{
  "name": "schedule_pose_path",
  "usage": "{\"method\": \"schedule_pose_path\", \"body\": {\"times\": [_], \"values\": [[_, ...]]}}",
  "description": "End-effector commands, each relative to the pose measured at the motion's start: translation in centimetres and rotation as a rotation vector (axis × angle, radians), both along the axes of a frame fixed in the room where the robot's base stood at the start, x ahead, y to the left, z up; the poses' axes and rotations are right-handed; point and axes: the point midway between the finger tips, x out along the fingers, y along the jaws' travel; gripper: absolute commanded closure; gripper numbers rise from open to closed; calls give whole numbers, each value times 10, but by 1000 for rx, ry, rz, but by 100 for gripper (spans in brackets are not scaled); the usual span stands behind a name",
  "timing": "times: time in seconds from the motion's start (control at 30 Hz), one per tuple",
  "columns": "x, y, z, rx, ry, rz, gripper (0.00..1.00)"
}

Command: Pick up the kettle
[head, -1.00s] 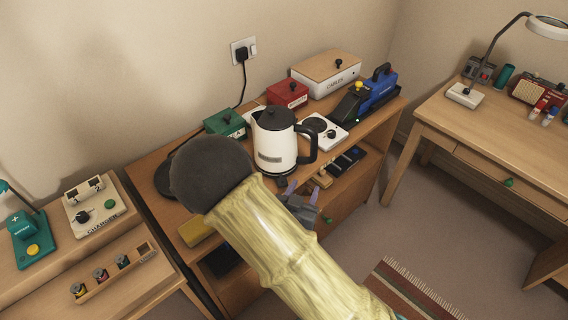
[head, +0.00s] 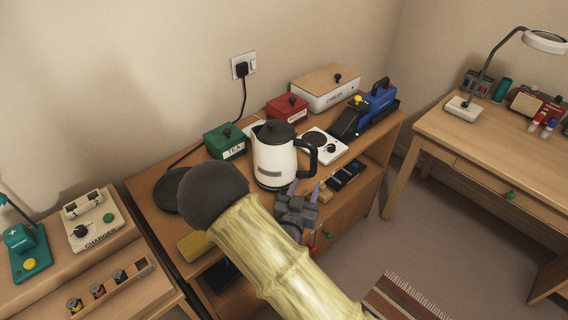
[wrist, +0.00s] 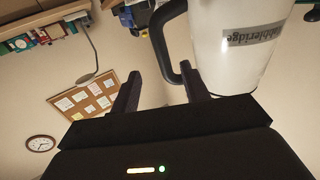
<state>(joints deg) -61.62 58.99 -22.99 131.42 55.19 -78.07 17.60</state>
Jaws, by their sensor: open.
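The kettle (head: 274,163) is white with a black lid and a black handle on its right side, and it stands upright on the sideboard. My gripper (head: 304,188) is open and empty, in front of and just right of the kettle's lower body, below the handle. In the wrist view the picture is upside down. There the white kettle body (wrist: 232,65) fills the upper right, and the black handle (wrist: 163,42) shows between my two fingers (wrist: 160,88), closer to the right one. I cannot tell whether the fingers touch it.
The sideboard (head: 150,188) also holds a green tea box (head: 226,143), a red box (head: 287,107), a white hot plate (head: 325,144) and a blue machine (head: 377,103). A dark tray (head: 347,174) lies right of my gripper. A cord runs to the wall socket (head: 243,66).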

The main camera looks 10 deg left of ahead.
Motion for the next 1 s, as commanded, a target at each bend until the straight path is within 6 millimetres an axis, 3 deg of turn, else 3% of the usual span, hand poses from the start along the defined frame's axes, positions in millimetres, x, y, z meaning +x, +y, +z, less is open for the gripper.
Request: {"method": "schedule_pose_path", "body": {"times": [0.3,0.73,1.0], "values": [[48,-8,1,0,-1,-1,54],[55,-9,0,0,0,-1,54],[91,-14,1,0,-1,-2,54]]}}
